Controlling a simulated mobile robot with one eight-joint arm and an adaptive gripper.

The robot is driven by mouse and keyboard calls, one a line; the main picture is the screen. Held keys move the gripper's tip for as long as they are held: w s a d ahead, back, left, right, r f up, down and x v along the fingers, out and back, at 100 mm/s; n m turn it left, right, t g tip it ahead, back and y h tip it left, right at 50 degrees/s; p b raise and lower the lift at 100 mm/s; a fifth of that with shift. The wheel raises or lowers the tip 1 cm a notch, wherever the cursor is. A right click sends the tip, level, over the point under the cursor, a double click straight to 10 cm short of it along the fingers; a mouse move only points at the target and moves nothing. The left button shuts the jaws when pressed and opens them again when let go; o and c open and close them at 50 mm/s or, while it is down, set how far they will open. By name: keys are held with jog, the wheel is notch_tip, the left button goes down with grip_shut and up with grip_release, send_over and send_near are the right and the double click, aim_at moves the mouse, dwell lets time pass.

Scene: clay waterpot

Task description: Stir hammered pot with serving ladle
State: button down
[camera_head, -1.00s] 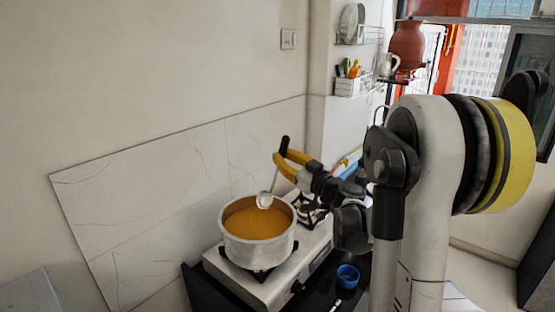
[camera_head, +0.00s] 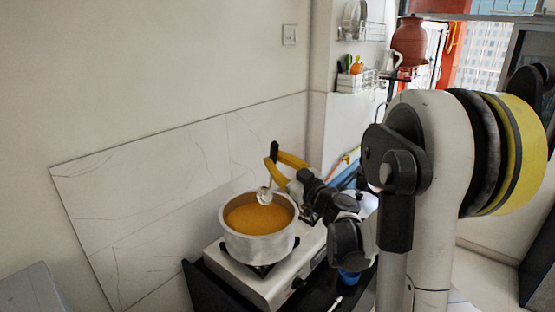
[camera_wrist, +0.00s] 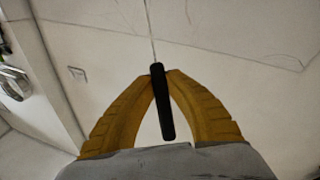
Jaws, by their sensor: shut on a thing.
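The hammered pot (camera_head: 258,242) is a silvery metal pot of orange-yellow liquid (camera_head: 258,218), standing on the stove. My gripper (camera_head: 273,160), with yellow fingers, is above the pot's back right rim. It is shut on the black handle of the serving ladle (camera_head: 274,149). The ladle's shiny bowl (camera_head: 264,196) hangs near the back of the pot's opening, and I cannot tell whether it touches the liquid. In the wrist view the black handle (camera_wrist: 162,105) is pinched between my fingertips (camera_wrist: 162,76), its thin shaft running upward.
The pot stands on a steel gas stove (camera_head: 250,287) on a dark counter. A blue bowl (camera_head: 349,277) is partly hidden behind my arm. The wall with a marble panel (camera_head: 160,215) is close behind. A utensil basket (camera_head: 352,80) and red clay pot (camera_head: 409,42) are farther back.

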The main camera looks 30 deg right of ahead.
jog(key=shift+s+a+f+n, duration=0.1)
jog(key=shift+s+a+n, duration=0.1)
jog(key=shift+a, duration=0.2)
jog(key=shift+s+a+f+n, duration=0.1)
jog(key=shift+a+n, duration=0.1)
jog(key=shift+a, duration=0.15)
dwell(0.3)
